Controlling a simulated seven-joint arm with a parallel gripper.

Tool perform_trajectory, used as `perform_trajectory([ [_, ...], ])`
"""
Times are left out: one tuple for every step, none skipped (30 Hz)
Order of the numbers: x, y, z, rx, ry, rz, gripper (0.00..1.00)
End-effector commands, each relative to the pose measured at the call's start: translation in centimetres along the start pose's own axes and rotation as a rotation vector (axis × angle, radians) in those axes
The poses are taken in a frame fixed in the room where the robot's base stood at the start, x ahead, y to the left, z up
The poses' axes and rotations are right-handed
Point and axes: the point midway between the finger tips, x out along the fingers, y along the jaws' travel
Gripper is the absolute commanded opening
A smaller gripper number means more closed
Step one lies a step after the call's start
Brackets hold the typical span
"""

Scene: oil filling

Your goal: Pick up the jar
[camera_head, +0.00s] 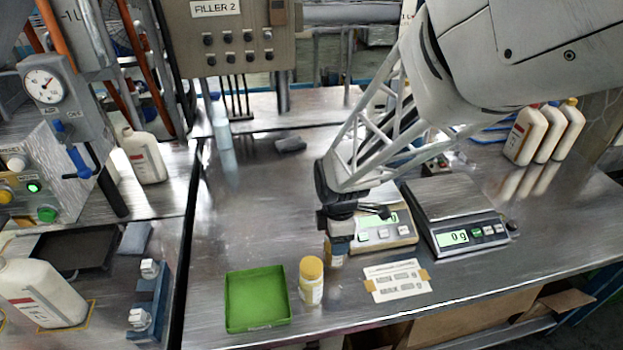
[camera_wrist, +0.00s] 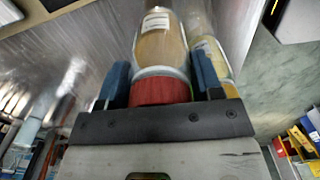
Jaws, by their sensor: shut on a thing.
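A jar with a red lid, tan contents and a white label (camera_wrist: 161,48) is between my fingers in the wrist view. My gripper (camera_wrist: 161,84) is shut on it at the lid, one blue finger on each side. In the head view my gripper (camera_head: 341,236) points down in front of the left scale and hides most of this jar; a small part of the jar (camera_head: 335,260) shows below the fingers. I cannot tell whether its base touches the table. A second jar with a yellow lid (camera_head: 311,281) stands upright close by on the left.
A green tray (camera_head: 236,316) lies left of the yellow-lidded jar. A label card (camera_head: 397,281) lies to the right. Two scales (camera_head: 379,235) (camera_head: 466,236) stand behind it. White bottles (camera_head: 526,133) stand at the far right. The table behind the tray is mostly clear.

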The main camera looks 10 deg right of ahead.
Motion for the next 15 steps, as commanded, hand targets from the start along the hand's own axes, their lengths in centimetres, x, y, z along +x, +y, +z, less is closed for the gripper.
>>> perform_trajectory([
  [-0.1, -0.8, 0.1, 0.0, 0.0, 0.001, 0.19],
  [-0.1, -1.3, 0.1, 0.0, 0.0, 0.0, 0.19],
  [-0.2, -1.9, 0.1, 0.0, 0.0, 0.001, 0.19],
  [-0.3, -2.3, 0.2, 0.0, 0.0, 0.001, 0.19],
  [-0.3, -2.8, 0.2, 0.0, 0.0, 0.001, 0.19],
  [-0.3, -3.5, 0.2, 0.0, 0.0, 0.001, 0.19],
  [-0.4, -3.9, 0.3, 0.0, 0.0, 0.001, 0.19],
  [-0.5, -4.3, 0.3, 0.0, 0.0, 0.001, 0.19],
  [-0.5, -5.0, 0.4, 0.0, 0.0, 0.0, 0.19],
  [-0.5, -5.4, 0.4, 0.0, 0.0, 0.001, 0.19],
  [-0.6, -5.9, 0.4, 0.0, 0.0, 0.001, 0.19],
  [-0.6, -6.5, 0.5, 0.0, 0.0, 0.001, 0.19],
  [-0.7, -6.9, 0.5, 0.0, 0.0, 0.001, 0.19],
  [-0.7, -7.4, 0.6, 0.0, 0.0, 0.001, 0.19],
  [-0.7, -7.9, 0.6, 0.0, 0.0, 0.002, 0.19],
])
